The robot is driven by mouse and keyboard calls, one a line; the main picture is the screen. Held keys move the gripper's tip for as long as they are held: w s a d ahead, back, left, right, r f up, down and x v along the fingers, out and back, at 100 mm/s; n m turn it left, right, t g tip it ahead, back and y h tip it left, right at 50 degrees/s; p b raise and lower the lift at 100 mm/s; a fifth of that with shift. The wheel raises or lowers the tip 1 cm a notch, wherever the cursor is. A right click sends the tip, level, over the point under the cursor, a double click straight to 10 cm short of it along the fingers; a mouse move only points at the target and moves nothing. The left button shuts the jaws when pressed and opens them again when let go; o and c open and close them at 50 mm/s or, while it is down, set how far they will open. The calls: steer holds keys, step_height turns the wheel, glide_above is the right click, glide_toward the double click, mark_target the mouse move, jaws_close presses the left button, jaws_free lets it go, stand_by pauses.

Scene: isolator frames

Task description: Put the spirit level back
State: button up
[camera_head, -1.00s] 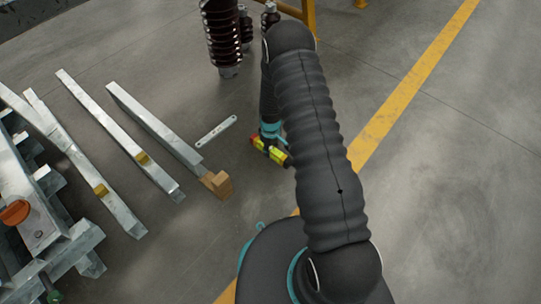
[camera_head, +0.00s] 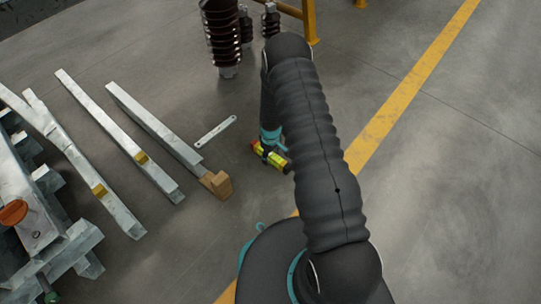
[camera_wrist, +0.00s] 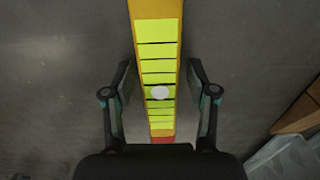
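The spirit level (camera_head: 272,157) is a yellow bar with red toward its end. In the head view it shows at my gripper, just left of my arm, above grey floor, and my arm hides part of it. In the wrist view the level (camera_wrist: 158,65) runs lengthwise between my two fingers, with bright yellow-green panels and a red end at the bottom. Contact at the finger pads is dark and hard to make out.
Long metal beams (camera_head: 118,134) lie at the left. A wooden block (camera_head: 217,184) sits at the end of the nearest beam. A pale flat strip (camera_head: 215,131) lies on the floor beside it. Brown ribbed insulators (camera_head: 221,32) stand at the back. Floor right of the yellow line is clear.

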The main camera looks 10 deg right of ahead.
steer(key=shift+r, duration=0.1)
step_height(320, 180, up, 29)
steer(key=m+t+p, duration=0.1)
steer(key=m+p, duration=0.1)
steer(key=s+r+m+t, duration=0.1)
steer(key=s+r, duration=0.3)
steer(key=r, duration=0.4)
steer(key=s+r+t, duration=0.1)
steer(key=s+r, duration=0.3)
steer(key=r, duration=0.3)
steer(key=s+r+m+t, duration=0.1)
steer(key=s+r+m, duration=0.1)
steer(key=s+r, duration=0.4)
steer(key=s+r+m+t, duration=0.1)
steer(key=s+r, duration=0.6)
steer(key=s, duration=0.9)
steer(key=shift+s+r+m+t, duration=0.25)
steer(key=shift+r+m+t, duration=0.05)
steer(key=shift+m, duration=0.3)
step_height(320, 180, up, 6)
steer(key=p, duration=0.6)
